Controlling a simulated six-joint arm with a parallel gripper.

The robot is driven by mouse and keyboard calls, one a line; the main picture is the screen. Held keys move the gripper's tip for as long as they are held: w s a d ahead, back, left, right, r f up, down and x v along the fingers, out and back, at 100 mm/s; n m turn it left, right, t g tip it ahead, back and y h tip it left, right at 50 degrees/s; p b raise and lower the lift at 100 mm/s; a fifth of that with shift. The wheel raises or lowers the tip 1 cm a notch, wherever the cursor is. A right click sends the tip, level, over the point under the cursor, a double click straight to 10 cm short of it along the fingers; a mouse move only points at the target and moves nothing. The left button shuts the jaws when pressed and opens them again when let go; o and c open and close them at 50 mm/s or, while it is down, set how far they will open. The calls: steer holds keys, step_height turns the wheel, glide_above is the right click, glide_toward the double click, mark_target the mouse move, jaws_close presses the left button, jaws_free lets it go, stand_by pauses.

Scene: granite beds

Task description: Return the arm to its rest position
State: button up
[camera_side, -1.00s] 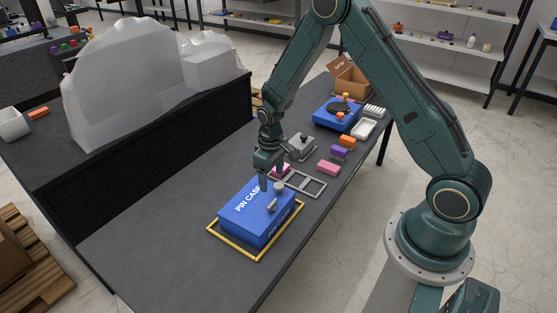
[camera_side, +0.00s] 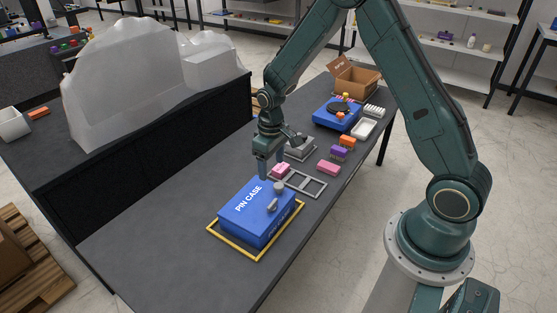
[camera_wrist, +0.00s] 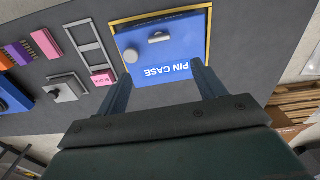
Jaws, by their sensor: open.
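My gripper (camera_side: 272,167) is open and empty in the side view. It hangs just above and behind the far edge of the blue pin case (camera_side: 248,222). In the wrist view the two fingers of my gripper (camera_wrist: 158,82) point toward the case (camera_wrist: 170,50), which has a white "PIN CASE" label, a round grey knob and a small handle on top. The case lid is shut. The case sits inside a yellow frame (camera_side: 226,244) on the dark table. My arm reaches over the table from the right.
A grey slotted frame (camera_side: 312,187), with a pink block at one end (camera_wrist: 102,78), lies beside the case. Pink, purple and orange blocks, a grey device (camera_side: 300,150), a blue unit (camera_side: 333,121), a white tray (camera_side: 364,128) and a cardboard box (camera_side: 356,83) stand farther back. The left table area is clear.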

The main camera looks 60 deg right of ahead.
steer(key=s+a+r+t, duration=0.25)
steer(key=s+r, duration=0.55)
steer(key=r, duration=0.4)
steer(key=s+a+r+t, duration=0.1)
steer(key=s+a+r, duration=0.2)
steer(key=s+r, duration=0.7)
steer(key=s+r+t, duration=0.2)
steer(key=s+r, duration=0.2)
steer(key=s, duration=0.2)
steer(key=shift+s+a+r+m, duration=0.3)
steer(key=shift+s+a+r, duration=0.05)
steer(key=shift+s+r, duration=0.05)
